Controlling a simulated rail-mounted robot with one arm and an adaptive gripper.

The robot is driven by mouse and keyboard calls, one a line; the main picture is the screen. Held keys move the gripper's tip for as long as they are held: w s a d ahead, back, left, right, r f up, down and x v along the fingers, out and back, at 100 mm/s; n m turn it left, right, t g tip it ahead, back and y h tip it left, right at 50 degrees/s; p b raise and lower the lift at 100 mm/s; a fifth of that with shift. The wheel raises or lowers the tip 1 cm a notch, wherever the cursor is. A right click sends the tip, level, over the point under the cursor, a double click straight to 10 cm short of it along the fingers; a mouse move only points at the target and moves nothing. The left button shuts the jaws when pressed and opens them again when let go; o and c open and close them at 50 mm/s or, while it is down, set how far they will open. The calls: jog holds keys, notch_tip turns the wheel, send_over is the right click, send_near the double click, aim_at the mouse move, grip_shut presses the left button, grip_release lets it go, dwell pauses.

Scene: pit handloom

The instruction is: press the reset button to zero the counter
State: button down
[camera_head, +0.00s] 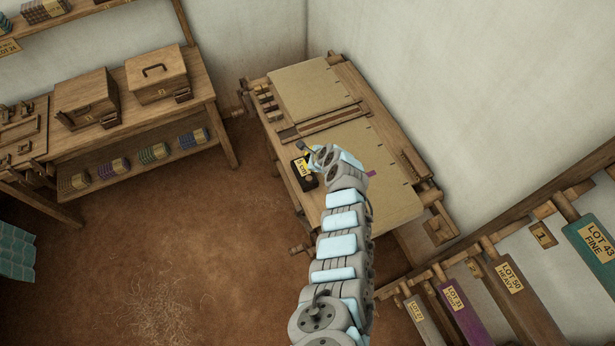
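A small black box with a yellow label (301,167), which looks like the counter, sits at the left edge of the wooden loom (293,193). The label's writing is too small to read surely. A dark round part shows at the box's lower right; I cannot tell whether it is the reset button. My gripper (304,147) is just above and beyond the box in the picture, at the end of my arm. It is small and partly hidden by the wrist. I cannot tell whether it touches the box or whether its fingers are open.
Pale cloth (375,160) covers much of the loom, with a small purple patch (371,173) beside my wrist. A wooden bench (140,122) with two lidded boxes stands at the left. A rack with labelled hanging lots (508,277) is at the lower right. The brown floor (190,240) is open.

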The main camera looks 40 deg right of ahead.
jog(key=shift+f, duration=0.15)
notch_tip(320, 180, down, 7)
jog(key=b, duration=0.7)
jog(key=shift+r, duration=0.2)
jog(key=shift+f+b, duration=0.75)
jog(key=shift+f, duration=0.25)
jog(key=shift+f+b, duration=0.5)
jog(key=shift+f, duration=0.45)
dwell(1.4)
jog(key=shift+r, duration=0.1)
jog(key=shift+r+p, duration=0.9)
jog(key=shift+p, duration=0.25)
notch_tip(320, 180, up, 5)
jog(key=p, duration=0.5)
dwell(0.7)
